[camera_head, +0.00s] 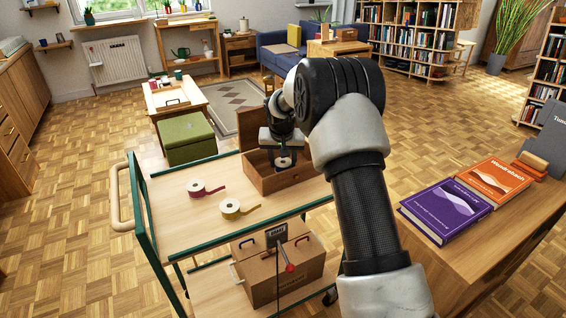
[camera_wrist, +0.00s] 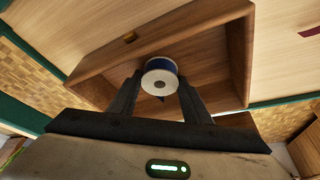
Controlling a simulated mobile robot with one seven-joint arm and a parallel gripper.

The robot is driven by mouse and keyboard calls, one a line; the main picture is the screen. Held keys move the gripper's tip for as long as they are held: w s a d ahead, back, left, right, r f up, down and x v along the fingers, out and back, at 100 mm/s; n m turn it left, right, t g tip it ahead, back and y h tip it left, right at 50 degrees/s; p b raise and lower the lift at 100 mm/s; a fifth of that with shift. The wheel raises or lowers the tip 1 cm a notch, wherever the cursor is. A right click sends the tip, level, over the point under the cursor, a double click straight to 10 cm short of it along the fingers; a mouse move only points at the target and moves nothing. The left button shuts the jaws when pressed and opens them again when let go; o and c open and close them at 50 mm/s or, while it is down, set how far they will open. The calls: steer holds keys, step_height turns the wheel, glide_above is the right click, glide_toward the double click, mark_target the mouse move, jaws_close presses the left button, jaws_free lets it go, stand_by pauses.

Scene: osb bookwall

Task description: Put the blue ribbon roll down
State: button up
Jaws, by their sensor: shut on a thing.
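The blue ribbon roll (camera_head: 284,163) has a white face and a small centre hole. My gripper (camera_head: 284,156) is shut on it, and in the wrist view the roll (camera_wrist: 160,68) sits between the two fingertips (camera_wrist: 158,88). The roll is in or just over an open wooden box (camera_head: 264,187) on the cart top. The box walls (camera_wrist: 238,55) surround it in the wrist view. I cannot tell whether the roll touches the box floor.
A red-pink ribbon roll (camera_head: 198,189) and a yellow one (camera_head: 231,208) lie on the cart top (camera_head: 165,212), left of the box. A cardboard box (camera_head: 262,277) is on the lower shelf. Books (camera_head: 446,212) lie on a wooden surface at right.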

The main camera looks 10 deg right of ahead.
steer(key=shift+f, duration=0.1)
steer(key=o, duration=1.1)
steer(key=shift+c, duration=0.2)
